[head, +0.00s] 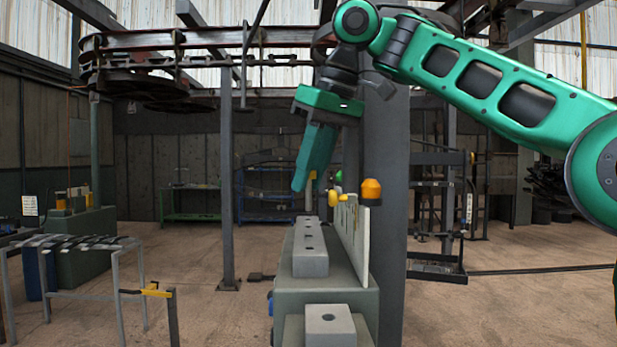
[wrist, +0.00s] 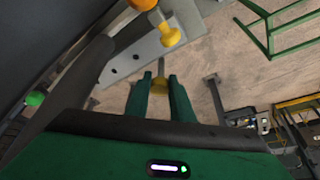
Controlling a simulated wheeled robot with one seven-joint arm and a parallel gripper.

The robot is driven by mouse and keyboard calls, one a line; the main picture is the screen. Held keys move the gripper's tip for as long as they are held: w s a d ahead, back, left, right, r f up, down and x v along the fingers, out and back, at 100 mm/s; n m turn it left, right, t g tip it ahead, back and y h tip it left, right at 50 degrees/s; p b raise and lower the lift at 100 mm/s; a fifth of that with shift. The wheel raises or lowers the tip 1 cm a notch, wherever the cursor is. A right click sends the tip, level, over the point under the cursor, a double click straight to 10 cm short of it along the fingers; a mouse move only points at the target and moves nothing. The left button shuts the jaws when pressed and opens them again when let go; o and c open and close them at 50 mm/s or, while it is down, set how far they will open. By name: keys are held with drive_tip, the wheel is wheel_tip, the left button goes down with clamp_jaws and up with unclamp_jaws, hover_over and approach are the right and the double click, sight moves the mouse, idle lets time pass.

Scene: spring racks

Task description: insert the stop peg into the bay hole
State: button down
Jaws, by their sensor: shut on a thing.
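In the head view my gripper (head: 303,185) tilts down and left above the far end of the bench, and part of the peg (head: 309,201) shows beside the fingers. A long grey block (head: 310,265) with several dark holes on top lies on the bench; the holed block (wrist: 125,66) also shows in the wrist view. The peg appears clear of the holes. Which hole is the bay hole I cannot tell.
An upright pale plate (head: 354,240) runs along the block's right side. An orange knob (head: 371,191), a green knob (head: 338,176) and yellow knobs (head: 332,196) stand near it. A smaller one-hole block (head: 330,325) is nearer. A grey column (head: 385,200) rises close on the right.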

sight(310, 205)
drive_tip(key=shift+a+f, duration=0.1)
drive_tip(key=shift+f, duration=2.7)
drive_tip(key=shift+s+d, duration=0.15)
drive_tip(key=shift+d, duration=0.1)
drive_tip(key=shift+f, duration=1.95)
drive_tip(key=c, duration=1.5)
unclamp_jaws()
drive_tip(key=shift+o, duration=0.2)
drive_tip(key=shift+r, duration=0.15)
